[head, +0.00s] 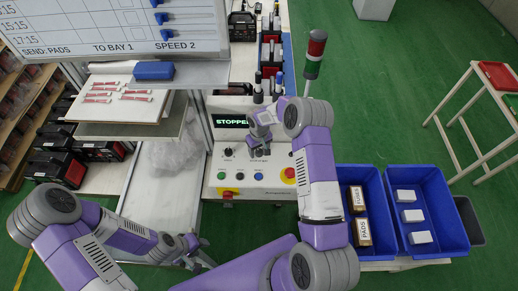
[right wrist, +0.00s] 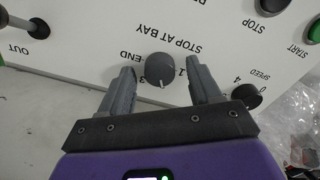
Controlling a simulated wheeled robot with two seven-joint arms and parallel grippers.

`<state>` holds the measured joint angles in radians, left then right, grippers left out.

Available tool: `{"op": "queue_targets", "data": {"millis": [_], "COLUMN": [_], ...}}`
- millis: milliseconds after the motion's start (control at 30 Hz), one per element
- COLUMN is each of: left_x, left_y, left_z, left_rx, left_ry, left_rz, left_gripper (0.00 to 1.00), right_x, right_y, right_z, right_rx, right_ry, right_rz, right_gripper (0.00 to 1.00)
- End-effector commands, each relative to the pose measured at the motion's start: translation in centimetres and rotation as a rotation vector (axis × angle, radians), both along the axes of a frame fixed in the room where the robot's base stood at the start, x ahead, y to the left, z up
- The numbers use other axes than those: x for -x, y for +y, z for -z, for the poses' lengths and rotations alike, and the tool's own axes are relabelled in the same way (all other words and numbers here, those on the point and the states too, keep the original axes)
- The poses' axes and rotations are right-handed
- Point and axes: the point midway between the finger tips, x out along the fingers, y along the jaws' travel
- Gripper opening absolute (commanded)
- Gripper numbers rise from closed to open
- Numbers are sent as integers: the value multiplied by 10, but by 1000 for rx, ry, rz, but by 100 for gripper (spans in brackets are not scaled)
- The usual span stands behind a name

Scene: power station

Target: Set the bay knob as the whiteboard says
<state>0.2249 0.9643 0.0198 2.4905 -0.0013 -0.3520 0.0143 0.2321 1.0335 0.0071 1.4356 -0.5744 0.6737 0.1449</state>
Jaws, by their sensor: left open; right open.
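The whiteboard (head: 110,25) at the top left of the head view reads "SEND: PADS TO BAY 1 SPEED 2". The bay knob (right wrist: 159,68) is dark and round, under the upside-down words "STOP AT BAY" in the right wrist view. Its white pointer line points down in that view; "END" and "1" show near it, other marks are partly hidden. My right gripper (right wrist: 162,88) is open, one finger on each side of the knob; I cannot tell if they touch it. In the head view this gripper (head: 262,158) covers the knob. My left gripper (head: 192,248) is open and empty, low left.
The control panel (head: 215,182) shows a "STOPPED" display (head: 233,122), a speed knob (head: 228,152) and a red button (head: 289,173). A signal lamp (head: 315,55) stands behind. Blue bins (head: 455,235) with boxes are at the right.

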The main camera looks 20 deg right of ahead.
Motion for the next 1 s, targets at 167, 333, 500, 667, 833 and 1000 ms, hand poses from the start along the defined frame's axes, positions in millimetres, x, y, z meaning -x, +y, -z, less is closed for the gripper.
{"op": "queue_targets", "data": {"millis": [167, 333, 500, 667, 833, 1000], "left_x": [0, 0, 0, 0, 0, 0], "left_y": [0, 0, 0, 0, 0, 0], "left_z": [0, 0, 0, 0, 3, 12], "left_rx": [0, 0, 0, 0, 0, 0], "left_ry": [0, 0, 0, 0, 0, 0], "left_rz": [0, 0, 0, 0, 0, 0], "left_gripper": [43, 43, 43, 43, 43, 43], "right_x": [0, 0, 0, 0, 0, -1], "right_y": [0, 0, 0, 0, 0, -1], "right_z": [1, 1, 1, 1, 1, 2], "right_rx": [0, 0, 0, 0, 0, 1], "right_ry": [-1, -1, -1, -1, -1, -2], "right_rz": [1, 1, 1, 0, -17, -81], "right_gripper": [63, 48, 22, 7, 7, 7]}}
